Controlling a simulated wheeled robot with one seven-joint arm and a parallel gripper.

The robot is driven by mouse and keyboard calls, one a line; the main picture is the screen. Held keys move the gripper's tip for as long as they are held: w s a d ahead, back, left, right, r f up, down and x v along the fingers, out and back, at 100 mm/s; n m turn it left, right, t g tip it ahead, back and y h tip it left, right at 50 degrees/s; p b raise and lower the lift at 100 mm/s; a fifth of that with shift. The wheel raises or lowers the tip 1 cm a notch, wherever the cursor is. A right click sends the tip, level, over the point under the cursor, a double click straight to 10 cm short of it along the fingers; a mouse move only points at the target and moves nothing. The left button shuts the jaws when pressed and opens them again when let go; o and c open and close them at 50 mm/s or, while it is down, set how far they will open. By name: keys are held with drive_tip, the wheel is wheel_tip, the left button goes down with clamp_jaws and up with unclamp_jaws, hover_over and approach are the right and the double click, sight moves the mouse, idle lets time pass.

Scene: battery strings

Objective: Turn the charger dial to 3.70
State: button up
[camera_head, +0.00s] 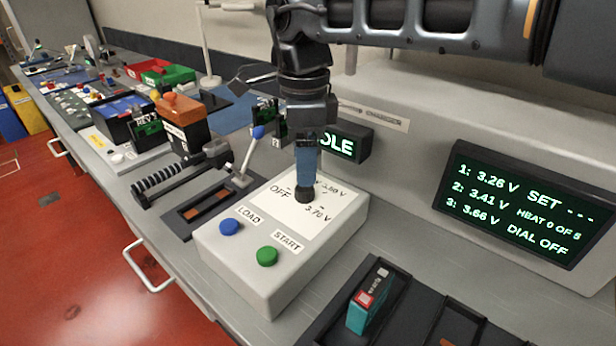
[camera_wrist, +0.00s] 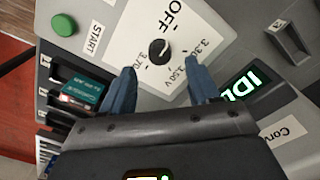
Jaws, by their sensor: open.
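The charger (camera_head: 232,262) is a light grey box with a white dial label, a blue LOAD button (camera_head: 230,227) and a green START button (camera_head: 267,256). Its round black dial (camera_wrist: 159,52) shows in the wrist view, with OFF, 3.30, 3.50 V and 3.70 printed around it. My gripper (camera_head: 305,182) points down over the dial, with its blue fingers in front of part of the label in the head view. In the wrist view my gripper (camera_wrist: 159,66) is open, one finger to each side of the dial; contact cannot be told. The screen (camera_head: 530,205) reads "DIAL OFF" and "SET ---".
A small display (camera_head: 344,144), partly hidden, shows "IDLE" in the wrist view. A lever with a blue knob (camera_head: 258,132) stands left of the charger. A teal battery cell (camera_head: 368,303) sits in a dark tray at the front right. Several items crowd the bench further left.

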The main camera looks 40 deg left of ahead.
sight(305, 193)
drive_tip(key=shift+f, duration=2.6)
drive_tip(key=shift+c, duration=0.4)
drive_tip(key=c, duration=1)
drive_tip(key=shift+o, duration=0.2)
